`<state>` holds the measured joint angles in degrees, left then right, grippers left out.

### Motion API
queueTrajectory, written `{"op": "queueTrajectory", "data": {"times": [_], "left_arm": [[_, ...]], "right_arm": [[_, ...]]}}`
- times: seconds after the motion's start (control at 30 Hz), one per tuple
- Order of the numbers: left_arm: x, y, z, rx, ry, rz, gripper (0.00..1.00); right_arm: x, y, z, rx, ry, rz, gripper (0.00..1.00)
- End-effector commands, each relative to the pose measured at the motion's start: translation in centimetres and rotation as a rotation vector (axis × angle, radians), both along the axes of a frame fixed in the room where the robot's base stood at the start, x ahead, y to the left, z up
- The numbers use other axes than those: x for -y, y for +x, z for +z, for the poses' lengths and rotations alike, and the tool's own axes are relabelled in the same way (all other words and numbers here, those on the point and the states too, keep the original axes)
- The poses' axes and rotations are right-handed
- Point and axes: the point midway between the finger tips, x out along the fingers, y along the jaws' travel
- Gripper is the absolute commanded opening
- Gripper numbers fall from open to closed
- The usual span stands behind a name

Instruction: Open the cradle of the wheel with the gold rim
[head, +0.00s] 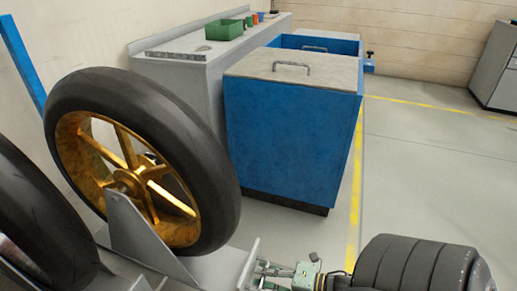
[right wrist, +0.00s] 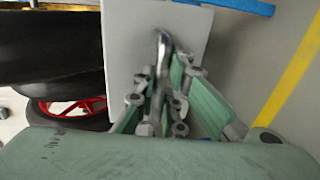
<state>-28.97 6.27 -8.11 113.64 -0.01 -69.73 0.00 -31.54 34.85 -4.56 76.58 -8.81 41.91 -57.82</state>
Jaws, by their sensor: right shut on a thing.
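The wheel with the gold rim (head: 130,180) stands upright at the left of the head view, its black tyre whole. It sits in a grey metal cradle (head: 135,235) with a pointed side plate in front of the rim. My right gripper (head: 272,272) is at the bottom of the head view, beside the cradle's right end plate. In the right wrist view its fingers (right wrist: 160,88) are closed on a shiny metal handle (right wrist: 163,48) in front of a grey plate (right wrist: 130,40). The fingers hide the handle's lower part. My left gripper is not in view.
Another black tyre (head: 35,225) stands at the left edge. A wheel with a red rim (right wrist: 75,106) shows in the right wrist view. A blue cabinet (head: 285,140) with a grey top stands behind the cradle.

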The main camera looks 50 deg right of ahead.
Motion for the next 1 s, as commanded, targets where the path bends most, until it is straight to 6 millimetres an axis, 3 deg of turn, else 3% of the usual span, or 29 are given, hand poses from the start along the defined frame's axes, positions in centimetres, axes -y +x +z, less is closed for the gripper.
{"op": "queueTrajectory", "data": {"times": [0.27,0.3,0.5,0.83,1.0], "left_arm": [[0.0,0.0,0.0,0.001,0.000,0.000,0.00],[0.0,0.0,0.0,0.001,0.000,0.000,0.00],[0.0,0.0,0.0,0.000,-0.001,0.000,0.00],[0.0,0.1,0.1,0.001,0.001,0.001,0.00],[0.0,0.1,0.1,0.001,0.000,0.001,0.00]], "right_arm": [[-0.1,-0.1,-0.1,-0.001,-0.002,0.001,0.00],[-0.1,-0.1,-0.1,-0.001,-0.002,0.001,0.12],[0.0,0.0,-0.1,-0.001,0.000,0.001,0.29],[0.1,-0.2,0.0,-0.001,0.000,0.000,0.29],[0.9,-2.0,0.3,-0.004,-0.001,0.000,0.29]]}}
